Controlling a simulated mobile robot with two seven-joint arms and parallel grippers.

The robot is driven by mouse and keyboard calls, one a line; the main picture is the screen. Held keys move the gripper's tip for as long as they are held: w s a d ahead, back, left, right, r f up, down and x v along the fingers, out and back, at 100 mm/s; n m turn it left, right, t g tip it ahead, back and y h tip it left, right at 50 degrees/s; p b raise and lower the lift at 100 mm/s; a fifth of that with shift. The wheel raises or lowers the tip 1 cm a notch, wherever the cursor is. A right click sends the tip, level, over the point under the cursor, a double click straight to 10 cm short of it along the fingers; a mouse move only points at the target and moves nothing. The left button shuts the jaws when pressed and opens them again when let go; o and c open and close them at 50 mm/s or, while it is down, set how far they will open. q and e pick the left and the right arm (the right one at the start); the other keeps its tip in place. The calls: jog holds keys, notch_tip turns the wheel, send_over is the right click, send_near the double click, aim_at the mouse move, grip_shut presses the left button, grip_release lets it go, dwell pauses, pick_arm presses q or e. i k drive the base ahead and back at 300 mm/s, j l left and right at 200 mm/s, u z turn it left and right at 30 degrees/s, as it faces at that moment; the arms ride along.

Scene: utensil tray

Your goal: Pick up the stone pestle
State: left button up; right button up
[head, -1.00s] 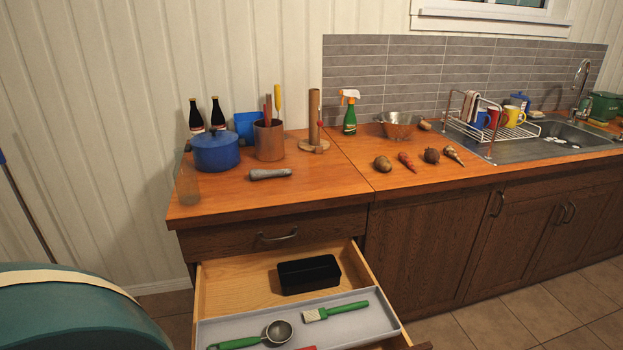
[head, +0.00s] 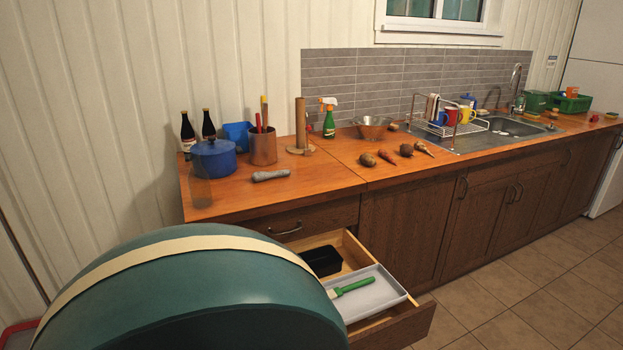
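The stone pestle (head: 271,175) is a grey, club-shaped piece lying on its side on the wooden counter (head: 310,182), near the front edge. It lies in front of the copper utensil pot (head: 263,148) and to the right of the blue lidded pot (head: 214,158). Nothing touches or holds it. Neither of my grippers is in the head view.
A drawer (head: 408,312) stands open below the counter, holding a grey tray (head: 385,290) with a green-handled tool and a black box (head: 322,260). A large teal rounded body (head: 200,290) fills the lower left and hides part of the drawer. Vegetables (head: 367,160) lie farther right.

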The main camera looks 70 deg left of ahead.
aim_at(258, 177)
jog(key=k+j+z, duration=0.1)
jog(key=k+z, duration=0.15)
jog(key=z, duration=0.15)
jog(key=k+z, duration=0.55)
jog(key=z, duration=0.2)
jog(key=k+j+z, duration=0.15)
jog(key=k, duration=0.35)
jog(key=k+j+z, duration=0.15)
jog(key=k, duration=0.35)
jog(key=k+j+u, duration=0.15)
jog(key=k+j, duration=0.2)
jog(key=k+j+u, duration=0.2)
jog(key=j, duration=0.35)
jog(key=k, duration=0.1)
